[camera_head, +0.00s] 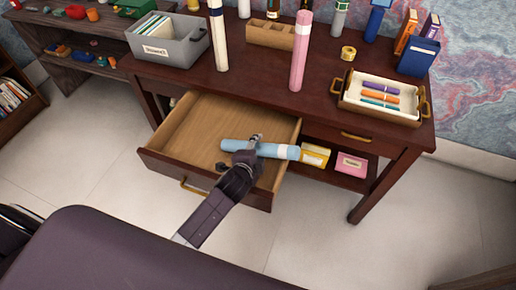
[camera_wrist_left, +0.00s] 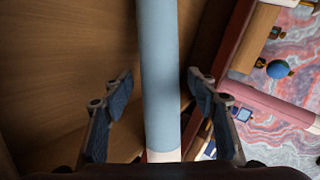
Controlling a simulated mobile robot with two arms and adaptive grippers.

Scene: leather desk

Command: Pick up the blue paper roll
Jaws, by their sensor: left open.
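The blue paper roll (camera_head: 232,146) has a light blue body and a white band near its right end. It lies across the open desk drawer (camera_head: 185,127), and its right end reaches the drawer's right wall. My left gripper (camera_head: 254,142) is over the middle of the roll and covers part of it. In the left wrist view, the roll (camera_wrist_left: 160,75) runs between the two spread fingers of my left gripper (camera_wrist_left: 161,80). A gap shows on each side of it. My right gripper is in neither view.
On the desktop stand a pink roll (camera_head: 299,55), a cream roll (camera_head: 217,35), a grey bin (camera_head: 175,52) and a tray of markers (camera_head: 350,104). A yellow box (camera_head: 315,155) and a pink box (camera_head: 351,165) are on the shelf beneath. The drawer's left part is bare.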

